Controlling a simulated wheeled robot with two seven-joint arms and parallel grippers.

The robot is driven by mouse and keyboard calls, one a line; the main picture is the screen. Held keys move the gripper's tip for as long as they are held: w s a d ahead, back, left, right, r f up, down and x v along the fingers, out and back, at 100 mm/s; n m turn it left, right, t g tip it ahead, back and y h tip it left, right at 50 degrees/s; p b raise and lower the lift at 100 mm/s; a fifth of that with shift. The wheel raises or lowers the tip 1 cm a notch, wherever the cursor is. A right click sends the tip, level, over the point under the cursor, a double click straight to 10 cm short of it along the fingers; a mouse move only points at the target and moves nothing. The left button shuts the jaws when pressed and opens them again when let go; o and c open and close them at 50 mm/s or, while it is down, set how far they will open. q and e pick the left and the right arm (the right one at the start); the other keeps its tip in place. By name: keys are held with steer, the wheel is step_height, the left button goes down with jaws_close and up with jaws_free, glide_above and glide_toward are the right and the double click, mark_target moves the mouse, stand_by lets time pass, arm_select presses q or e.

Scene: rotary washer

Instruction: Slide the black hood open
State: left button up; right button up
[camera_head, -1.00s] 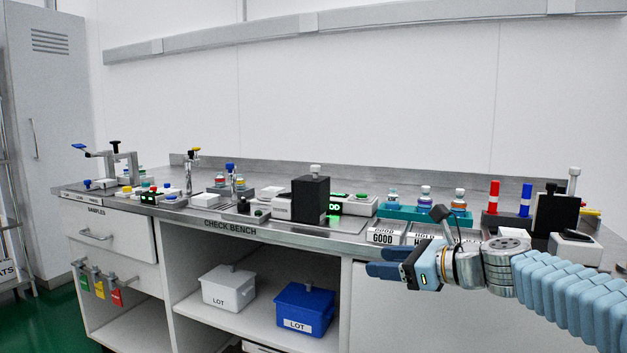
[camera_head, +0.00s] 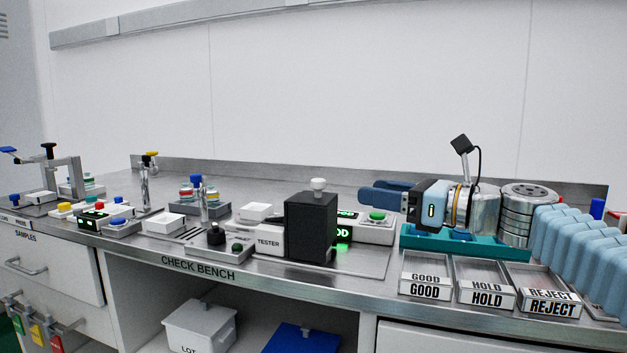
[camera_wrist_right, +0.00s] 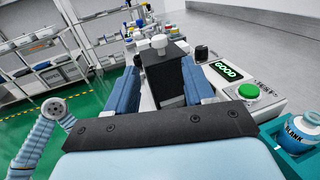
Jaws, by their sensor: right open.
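The black hood (camera_head: 311,228) is an upright dark box with a white knob (camera_head: 319,184) on top. It stands at the front middle of the bench, over part of the tester (camera_head: 268,241). My right gripper (camera_head: 366,197) is to the right of the hood, open and empty, pointing left at about the height of its upper part. In the right wrist view the hood (camera_wrist_right: 166,78) and its knob (camera_wrist_right: 158,42) appear between the two blue fingers. I see no contact. My left gripper does not show; a ribbed blue arm of mine is at the left of that view.
A green button (camera_head: 377,215) and a lit green display (camera_head: 342,235) are right of the hood. A teal rack (camera_head: 420,240) lies beneath my right wrist. Trays marked GOOD (camera_head: 425,278), HOLD (camera_head: 484,281) and REJECT (camera_head: 545,288) line the front edge. Small devices crowd the left.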

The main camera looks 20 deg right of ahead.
mark_target(319, 179)
steer(key=p+x, duration=0.1)
steer(key=x, duration=1.1)
steer(key=shift+w+a, duration=0.2)
steer(key=shift+a, duration=0.05)
jaws_close()
